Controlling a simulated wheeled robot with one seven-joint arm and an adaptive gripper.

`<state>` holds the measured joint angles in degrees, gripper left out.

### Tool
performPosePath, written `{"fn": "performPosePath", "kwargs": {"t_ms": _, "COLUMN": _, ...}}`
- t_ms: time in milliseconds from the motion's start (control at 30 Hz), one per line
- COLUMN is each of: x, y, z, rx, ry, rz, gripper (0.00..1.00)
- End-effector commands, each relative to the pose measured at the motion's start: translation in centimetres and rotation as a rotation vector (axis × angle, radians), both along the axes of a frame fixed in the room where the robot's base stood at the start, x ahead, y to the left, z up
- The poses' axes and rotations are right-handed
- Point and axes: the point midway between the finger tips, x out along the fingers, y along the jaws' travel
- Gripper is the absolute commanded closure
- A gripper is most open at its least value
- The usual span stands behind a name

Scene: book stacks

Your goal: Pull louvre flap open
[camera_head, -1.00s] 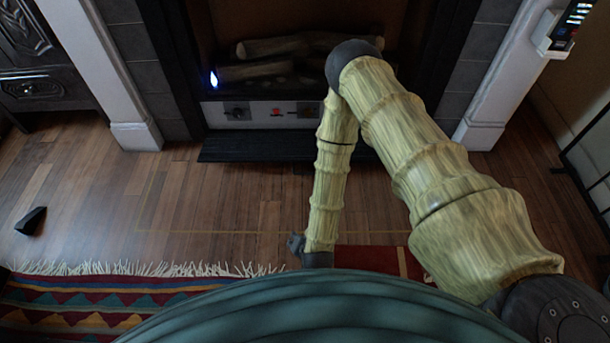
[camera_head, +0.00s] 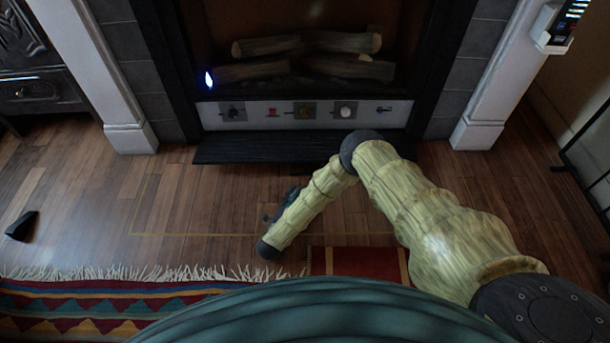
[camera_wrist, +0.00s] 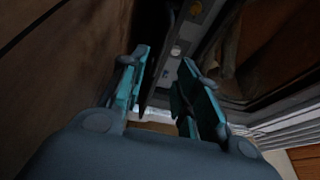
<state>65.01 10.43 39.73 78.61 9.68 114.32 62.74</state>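A black slatted strip (camera_head: 270,147), which looks like the louvre flap, lies low along the front of the fireplace, under the control panel. I cannot tell how far open it is. My gripper shows in the wrist view (camera_wrist: 163,78) with two teal fingers spread apart and nothing visible between them. The fireplace front lies beyond the fingertips, with a dark edge beside the left finger. In the head view my arm bends down in front of the fireplace; only a small dark part of the gripper end shows, short of the strip.
The control panel (camera_head: 305,112) has several knobs and switches. Logs (camera_head: 345,66) lie in the firebox with a small blue flame (camera_head: 209,79). White pillars flank it. A fringed rug (camera_head: 110,300), a dark wedge (camera_head: 22,226) and a black stove (camera_head: 40,75) are at left. Wooden floor between is clear.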

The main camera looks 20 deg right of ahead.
Motion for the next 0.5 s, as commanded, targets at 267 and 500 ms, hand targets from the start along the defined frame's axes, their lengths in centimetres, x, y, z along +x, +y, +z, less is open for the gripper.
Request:
{"fn": "performPosePath", "kwargs": {"t_ms": 267, "x": 3.2, "y": -2.5, "z": -0.2, "rx": -0.001, "ry": -0.001, "rz": 0.001, "gripper": 0.69}}
{"fn": "performPosePath", "kwargs": {"t_ms": 500, "x": 6.0, "y": -4.8, "z": -0.1, "rx": -0.002, "ry": 0.001, "rz": 0.002, "gripper": 0.69}}
